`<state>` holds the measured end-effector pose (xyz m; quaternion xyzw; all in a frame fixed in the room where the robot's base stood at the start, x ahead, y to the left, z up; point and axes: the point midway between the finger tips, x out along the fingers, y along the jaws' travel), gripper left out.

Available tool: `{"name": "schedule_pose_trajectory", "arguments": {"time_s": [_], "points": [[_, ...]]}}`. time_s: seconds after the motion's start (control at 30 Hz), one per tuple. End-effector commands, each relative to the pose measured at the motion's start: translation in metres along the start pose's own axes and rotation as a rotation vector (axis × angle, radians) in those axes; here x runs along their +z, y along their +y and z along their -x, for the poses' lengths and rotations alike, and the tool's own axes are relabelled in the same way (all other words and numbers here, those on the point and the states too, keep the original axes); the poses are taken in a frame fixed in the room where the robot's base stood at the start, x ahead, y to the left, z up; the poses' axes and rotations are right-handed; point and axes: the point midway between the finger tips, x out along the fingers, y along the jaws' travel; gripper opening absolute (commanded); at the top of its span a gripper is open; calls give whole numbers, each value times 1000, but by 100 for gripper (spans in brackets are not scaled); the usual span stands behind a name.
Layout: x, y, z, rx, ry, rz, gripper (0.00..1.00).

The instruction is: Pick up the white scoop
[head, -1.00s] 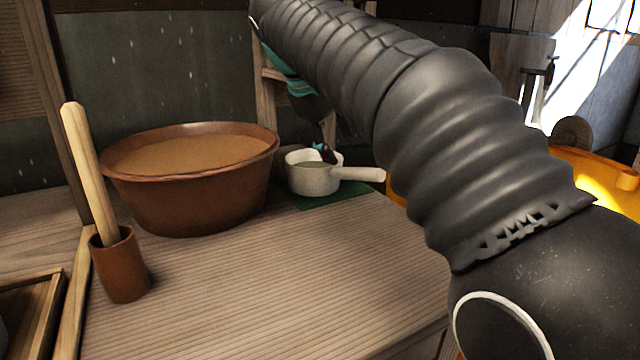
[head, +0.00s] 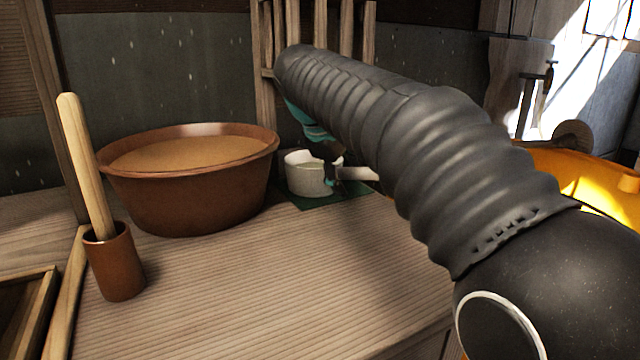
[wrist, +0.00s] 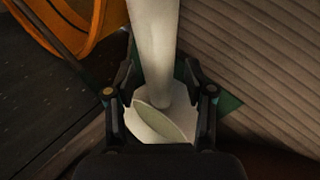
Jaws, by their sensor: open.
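The white scoop (head: 309,178) stands upright on a green mat (head: 352,187) on the wooden counter, its handle pointing right in the head view. In the wrist view the scoop's handle (wrist: 154,45) runs up between the fingers, and its cup (wrist: 158,122) lies below. My gripper (head: 333,176) is at the joint of cup and handle in the head view. In the wrist view my gripper (wrist: 160,92) is open, with one finger on each side of the handle and gaps between. My arm hides part of the handle in the head view.
A large brown tub (head: 190,190) of tan material stands left of the scoop. A brown cup (head: 114,262) with a wooden stick (head: 86,165) is at the front left. A yellow container (head: 575,170) is beyond the counter at right. The counter (head: 270,270) is clear in front.

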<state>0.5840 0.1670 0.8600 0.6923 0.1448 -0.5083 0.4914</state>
Motion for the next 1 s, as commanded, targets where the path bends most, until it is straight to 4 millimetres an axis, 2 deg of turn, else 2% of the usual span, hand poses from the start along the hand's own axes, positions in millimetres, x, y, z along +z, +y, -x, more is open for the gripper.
{"name": "schedule_pose_trajectory", "arguments": {"time_s": [0.07, 0.3, 0.67, 0.77, 0.93, 1.0], "points": [[0, 0, 0, 0, 0, 0, 54], [0, 0, 1, 0, 0, 0, 0], [0, 2, 4, 1, 2, -1, 0], [0, 8, 13, 1, 1, -1, 0], [-1, 26, 41, 3, 4, -2, 0], [16, 36, 42, 2, 1, -6, 0]]}}
